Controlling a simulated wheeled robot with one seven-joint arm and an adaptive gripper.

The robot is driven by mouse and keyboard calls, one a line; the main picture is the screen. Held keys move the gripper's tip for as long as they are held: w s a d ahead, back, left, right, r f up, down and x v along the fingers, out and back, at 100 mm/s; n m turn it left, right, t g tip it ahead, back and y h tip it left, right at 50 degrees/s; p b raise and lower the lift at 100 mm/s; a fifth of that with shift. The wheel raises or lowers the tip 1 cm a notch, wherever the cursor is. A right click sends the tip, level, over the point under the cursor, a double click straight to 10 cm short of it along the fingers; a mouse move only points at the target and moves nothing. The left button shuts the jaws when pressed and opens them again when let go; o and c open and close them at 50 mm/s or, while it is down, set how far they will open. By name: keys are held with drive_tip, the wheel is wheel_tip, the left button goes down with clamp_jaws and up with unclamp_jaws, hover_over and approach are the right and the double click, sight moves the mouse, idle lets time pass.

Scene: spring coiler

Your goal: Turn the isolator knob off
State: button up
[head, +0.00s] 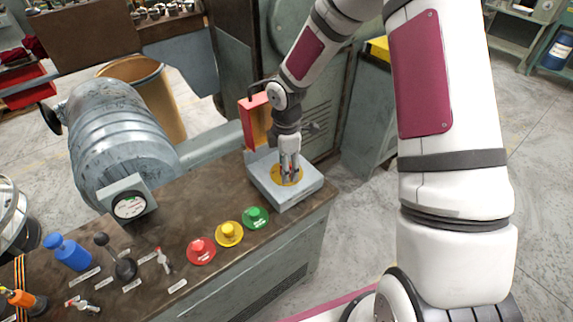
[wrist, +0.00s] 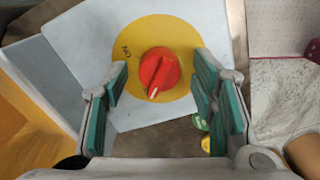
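The isolator knob (wrist: 159,72) is a red rotary knob on a yellow disc (wrist: 128,45), with a raised grip bar that carries a pale pointer line. In the wrist view the bar slants and the pale end points down and slightly left. A small mark, hard to read, is on the disc at the knob's upper left.
The grey box (head: 308,189) stands at the bench's right end, with a red upright panel (head: 248,122) behind it. Green (head: 255,217), yellow (head: 229,233) and red (head: 201,250) buttons lie in front. A gauge (head: 129,205) and several levers are left.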

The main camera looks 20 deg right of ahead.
wheel_tip(320, 180, up, 12)
idle(0.7)
idle(0.4)
